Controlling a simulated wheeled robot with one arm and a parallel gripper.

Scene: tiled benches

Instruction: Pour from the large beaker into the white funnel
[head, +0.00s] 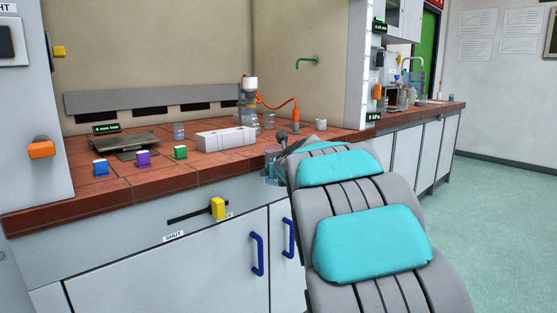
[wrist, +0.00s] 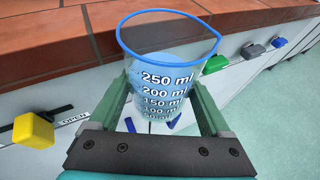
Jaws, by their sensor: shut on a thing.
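The large beaker (wrist: 168,38) is clear, with a blue rim and marks up to 250 ml. It looks upright in my gripper (wrist: 160,100), whose two green fingers are shut on its sides. In the head view the beaker (head: 271,166) is partly hidden by my arm, just in front of the bench edge. The white funnel (head: 249,84) stands farther back on the bench, on top of an assembly with an orange tube. My gripper is in front of it, lower and apart from it.
A yellow handle (head: 218,208) sticks out from the bench front. Orange tubing (head: 275,104) arches right of the funnel. The floor at right is clear.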

